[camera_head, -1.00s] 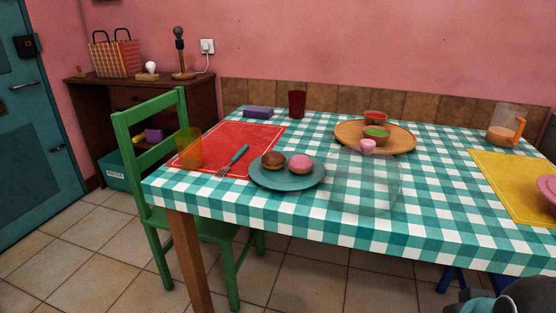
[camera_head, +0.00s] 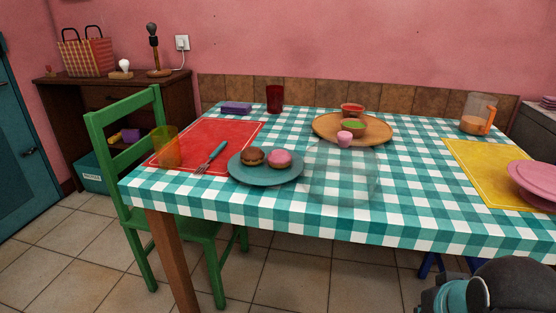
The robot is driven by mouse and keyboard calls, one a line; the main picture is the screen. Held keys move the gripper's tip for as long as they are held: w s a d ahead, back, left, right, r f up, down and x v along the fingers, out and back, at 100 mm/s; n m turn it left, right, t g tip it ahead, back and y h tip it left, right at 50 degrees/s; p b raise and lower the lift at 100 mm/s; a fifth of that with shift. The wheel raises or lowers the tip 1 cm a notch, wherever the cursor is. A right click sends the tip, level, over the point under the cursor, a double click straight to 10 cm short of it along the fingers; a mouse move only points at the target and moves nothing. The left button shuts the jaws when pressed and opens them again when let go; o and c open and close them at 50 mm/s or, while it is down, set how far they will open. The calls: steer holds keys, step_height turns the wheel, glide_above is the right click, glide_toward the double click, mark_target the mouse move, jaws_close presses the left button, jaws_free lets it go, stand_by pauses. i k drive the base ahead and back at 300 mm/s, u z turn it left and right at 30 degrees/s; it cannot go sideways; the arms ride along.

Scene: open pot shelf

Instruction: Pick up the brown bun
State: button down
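The brown bun (camera_head: 252,156) sits on a teal plate (camera_head: 262,178) near the front left of the table. A pink-topped bun (camera_head: 279,158) sits beside it on the same plate, to its right. My gripper's fingers are not in view. A dark, rounded part of my arm with a teal band (camera_head: 455,297) shows at the bottom right corner, well away from the plate and lower than the tabletop.
The checked table (camera_head: 405,210) holds a clear glass plate (camera_head: 340,175), a wooden tray (camera_head: 322,130) with bowls, an orange cup (camera_head: 166,148), a fork (camera_head: 211,157), a dark red cup (camera_head: 275,98), pink plates (camera_head: 535,180) and a jug (camera_head: 475,112). A green chair (camera_head: 125,160) stands left.

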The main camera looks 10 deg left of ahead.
mark_target(253, 155)
steer(key=z, duration=0.55)
steer(key=k, duration=1.2)
steer(key=u, duration=0.65)
steer(key=i, duration=0.8)
steer(key=u, duration=1.05)
